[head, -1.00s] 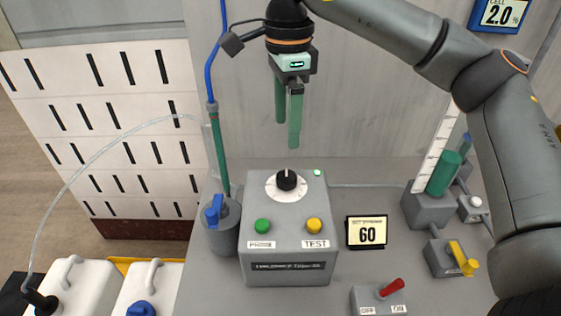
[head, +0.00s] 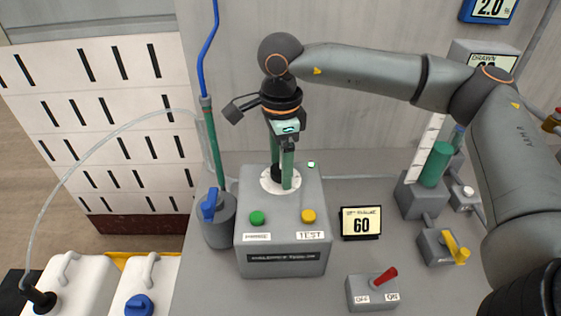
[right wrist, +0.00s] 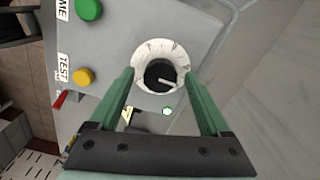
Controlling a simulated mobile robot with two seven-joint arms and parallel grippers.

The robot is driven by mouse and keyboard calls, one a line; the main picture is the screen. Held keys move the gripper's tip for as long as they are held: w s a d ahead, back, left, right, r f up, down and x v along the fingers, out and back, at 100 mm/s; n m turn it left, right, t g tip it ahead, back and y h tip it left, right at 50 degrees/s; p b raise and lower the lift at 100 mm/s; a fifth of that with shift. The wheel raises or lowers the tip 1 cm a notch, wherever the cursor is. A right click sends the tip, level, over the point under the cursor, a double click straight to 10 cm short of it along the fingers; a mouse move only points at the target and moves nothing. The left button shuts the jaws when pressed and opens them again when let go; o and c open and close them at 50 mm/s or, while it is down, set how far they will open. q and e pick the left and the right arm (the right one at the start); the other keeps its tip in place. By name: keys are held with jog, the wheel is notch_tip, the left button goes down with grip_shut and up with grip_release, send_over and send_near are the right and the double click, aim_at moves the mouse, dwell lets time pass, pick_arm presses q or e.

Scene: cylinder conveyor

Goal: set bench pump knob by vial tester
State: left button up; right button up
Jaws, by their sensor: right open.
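The grey bench pump (head: 283,262) stands on the bench with a green button (head: 257,218) and a yellow TEST button (head: 308,216) on top. Its black knob (right wrist: 160,75) sits in a white dial ring (right wrist: 143,52), with a pale pointer mark. My right gripper (head: 281,182) is open, its green fingers pointing down around the knob. In the right wrist view the knob shows between the fingers, and I see no clear contact. In the head view the fingers partly hide the knob. A green cylinder (head: 437,165) stands beside a white scale at right. My left gripper is not in view.
A sign reading 60 (head: 361,223) stands right of the pump. A red OFF/ON switch (head: 384,278) and a yellow-handled valve (head: 455,247) lie further right. A blue-handled valve (head: 209,206) with a green tube is close at left. White jugs (head: 72,283) stand at lower left.

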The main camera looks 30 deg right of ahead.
grip_shut()
jog(key=shift+f+m+b, duration=0.15)
jog(key=shift+m+b, duration=0.5)
jog(key=shift+m, duration=0.35)
jog(key=shift+m+b, duration=0.4)
jog(key=shift+m, duration=0.6)
jog(key=shift+r+m, duration=0.2)
jog(key=shift+m, duration=0.5)
grip_release()
notch_tip(320, 180, up, 12)
jog(key=shift+r, duration=0.25)
